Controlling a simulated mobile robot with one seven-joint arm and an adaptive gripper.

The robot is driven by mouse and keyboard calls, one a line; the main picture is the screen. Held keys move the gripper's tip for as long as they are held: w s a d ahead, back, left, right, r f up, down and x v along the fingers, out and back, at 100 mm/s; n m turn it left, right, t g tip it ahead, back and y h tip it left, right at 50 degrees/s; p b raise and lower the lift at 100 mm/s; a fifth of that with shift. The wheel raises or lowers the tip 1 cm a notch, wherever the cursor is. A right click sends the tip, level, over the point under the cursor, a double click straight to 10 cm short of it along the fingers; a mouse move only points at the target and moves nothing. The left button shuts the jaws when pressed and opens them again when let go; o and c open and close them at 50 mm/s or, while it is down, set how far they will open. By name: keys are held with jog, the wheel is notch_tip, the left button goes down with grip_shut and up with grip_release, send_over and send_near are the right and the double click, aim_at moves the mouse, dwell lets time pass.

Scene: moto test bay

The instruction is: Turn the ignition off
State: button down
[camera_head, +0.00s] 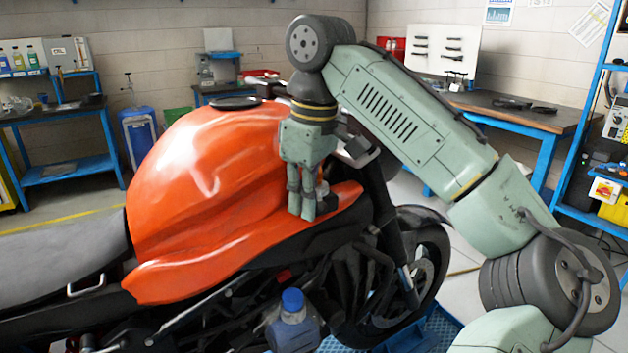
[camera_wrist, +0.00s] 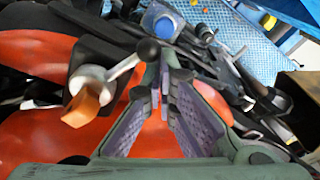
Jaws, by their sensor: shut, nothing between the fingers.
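The orange motorcycle (camera_head: 200,180) stands across the head view. My gripper (camera_head: 302,212) points down beside the front right of its tank, fingers together. In the wrist view my gripper (camera_wrist: 166,66) has its fingertips meeting, with nothing between them. Just left of the tips is a small lever (camera_wrist: 121,70) with a black ball at one end and an orange block at the other, on a dark mount. It looks like the ignition control, but no marking shows. The ball lies close to the left fingertip; I cannot tell whether they touch. In the head view my fingers largely hide this spot.
A blue-capped bottle (camera_head: 292,305) is low beside the motorcycle, in front of the engine. The handlebar area (camera_head: 358,150) is close behind my gripper. A workbench (camera_head: 520,115) stands at the back right and a blue shelf (camera_head: 66,170) at the left. Open floor lies at the left.

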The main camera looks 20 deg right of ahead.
jog(key=shift+d, duration=0.1)
dwell(0.3)
jog(key=shift+s+d, duration=0.35)
jog(key=shift+d, duration=0.2)
jog(key=shift+s+d, duration=0.25)
jog(key=shift+d, duration=0.3)
dwell(0.4)
jog(key=shift+s+d, duration=0.1)
jog(key=shift+d, duration=0.45)
jog(key=shift+r, duration=0.25)
